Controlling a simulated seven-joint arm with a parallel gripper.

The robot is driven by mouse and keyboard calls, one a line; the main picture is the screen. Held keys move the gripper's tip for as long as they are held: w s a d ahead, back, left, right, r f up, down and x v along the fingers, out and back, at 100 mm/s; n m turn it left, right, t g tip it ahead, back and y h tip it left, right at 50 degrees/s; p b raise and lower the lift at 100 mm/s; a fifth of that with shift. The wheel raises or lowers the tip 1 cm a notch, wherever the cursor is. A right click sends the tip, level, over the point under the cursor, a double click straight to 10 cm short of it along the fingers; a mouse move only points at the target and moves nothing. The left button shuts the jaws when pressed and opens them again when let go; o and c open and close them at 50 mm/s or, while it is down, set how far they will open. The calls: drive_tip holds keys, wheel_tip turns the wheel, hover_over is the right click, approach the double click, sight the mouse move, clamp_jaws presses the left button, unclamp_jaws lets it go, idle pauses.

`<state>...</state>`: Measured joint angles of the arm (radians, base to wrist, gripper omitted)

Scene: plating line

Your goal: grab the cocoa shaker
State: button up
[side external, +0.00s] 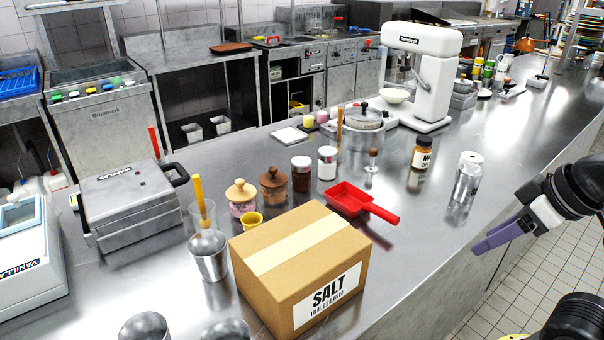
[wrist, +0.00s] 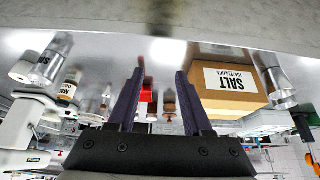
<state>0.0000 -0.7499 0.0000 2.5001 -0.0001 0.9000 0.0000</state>
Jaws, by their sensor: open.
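A small jar with dark brown contents and a pale lid (side external: 301,174) stands upright mid-counter; it looks like the cocoa shaker, but I read no label on it. A similar jar with white contents (side external: 327,163) stands just right of it. My gripper (side external: 482,246) is at the right, past the counter's front edge, well apart from the jars. In the wrist view my gripper's (wrist: 160,72) purple fingers are spread with nothing between them. That view looks upside down, and I cannot pick out the brown jar there for sure.
A cardboard SALT box (side external: 300,265) stands at the front. A red pan (side external: 350,199) lies between the jars and the front edge, handle pointing right. Wooden-lidded jars (side external: 273,184) stand left of the brown jar. An orange-brown bottle (side external: 421,160) and a steel canister (side external: 466,182) stand to the right.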

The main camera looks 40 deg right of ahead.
idle(0.4)
drive_tip(key=o, duration=0.5)
